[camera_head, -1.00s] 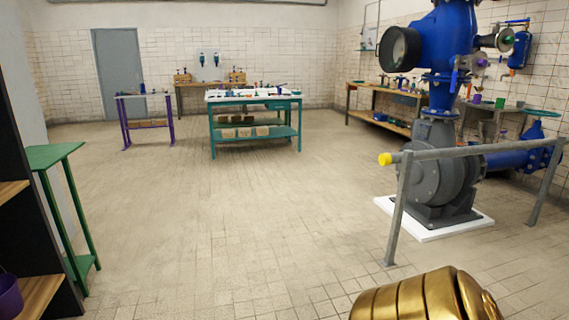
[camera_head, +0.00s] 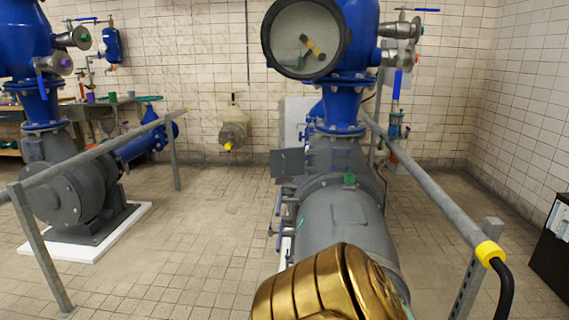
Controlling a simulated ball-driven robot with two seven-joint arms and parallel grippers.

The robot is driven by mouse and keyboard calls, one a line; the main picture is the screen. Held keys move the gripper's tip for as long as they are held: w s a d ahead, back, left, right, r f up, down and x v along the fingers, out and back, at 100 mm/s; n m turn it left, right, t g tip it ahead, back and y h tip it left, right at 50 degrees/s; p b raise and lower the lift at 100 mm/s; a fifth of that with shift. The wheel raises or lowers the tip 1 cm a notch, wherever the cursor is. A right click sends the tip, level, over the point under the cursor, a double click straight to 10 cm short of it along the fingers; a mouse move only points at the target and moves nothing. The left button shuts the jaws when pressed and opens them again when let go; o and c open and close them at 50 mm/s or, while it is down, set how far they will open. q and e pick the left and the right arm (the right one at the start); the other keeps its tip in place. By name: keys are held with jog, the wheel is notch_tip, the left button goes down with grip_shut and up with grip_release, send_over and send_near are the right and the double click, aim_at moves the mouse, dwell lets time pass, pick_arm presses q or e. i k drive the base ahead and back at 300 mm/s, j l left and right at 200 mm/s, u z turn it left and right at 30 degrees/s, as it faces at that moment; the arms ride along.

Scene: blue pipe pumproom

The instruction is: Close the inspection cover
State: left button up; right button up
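A large grey pump (camera_head: 345,225) stands ahead of me under a blue vertical pipe (camera_head: 338,105). A flat dark grey plate (camera_head: 287,163) juts out on the left of the pump's neck; it may be the inspection cover standing open, but I cannot tell for sure. Above it, a round glass window (camera_head: 300,38) with a thick dark rim faces me on the blue pipe, with a yellow piece visible behind the glass. Small blue-handled clamps or levers (camera_head: 280,232) line the pump's left side. Neither of my grippers is in view; a gold part of mine covers the pump's lower front.
A grey railing (camera_head: 440,205) with a yellow end (camera_head: 489,253) and a black hose runs along the right. Another railing (camera_head: 95,152) and a second pump (camera_head: 75,185) stand on the left. The tiled floor (camera_head: 190,235) between them is clear. A dark shelf (camera_head: 552,245) is at the right edge.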

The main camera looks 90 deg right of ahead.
aim_at(289, 161)
jog(key=z, duration=0.45)
jog(key=i+z, duration=0.1)
jog(key=z, duration=0.85)
jog(key=i+z, duration=0.1)
jog(key=z, duration=0.35)
jog(key=j+z, duration=0.1)
jog(key=z, duration=0.85)
jog(key=i+j, duration=0.05)
